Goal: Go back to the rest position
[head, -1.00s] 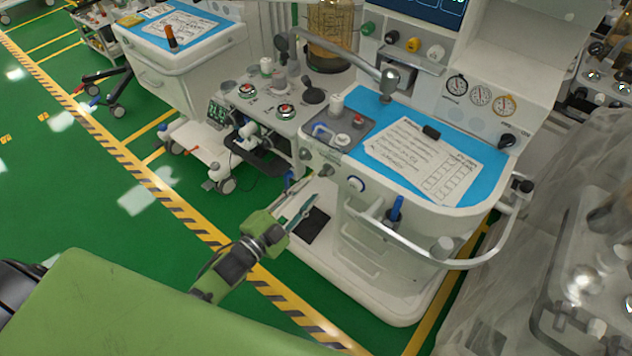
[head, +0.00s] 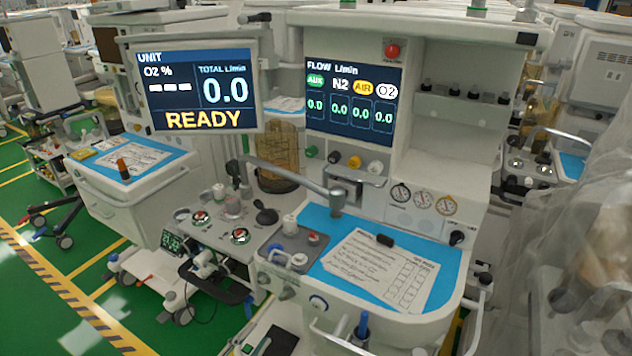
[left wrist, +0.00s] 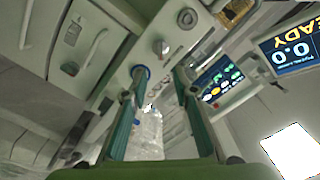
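My left gripper (left wrist: 160,74) shows in the left wrist view with its two green fingers apart and nothing between them. Beyond the fingers are the pale front and knobs of the anaesthesia machine. In the head view only what looks like a fingertip of it (head: 263,347) shows at the bottom edge, low in front of the machine. The rest of the left arm is out of that view. My right gripper is in neither view.
The anaesthesia machine (head: 445,165) fills the middle, with a lit READY screen (head: 197,88), a flow screen (head: 349,103) and a blue worktop with a paper sheet (head: 380,268). A second cart (head: 130,195) stands left. Clear plastic sheeting (head: 600,240) hangs right. Green floor (head: 30,300) is free at left.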

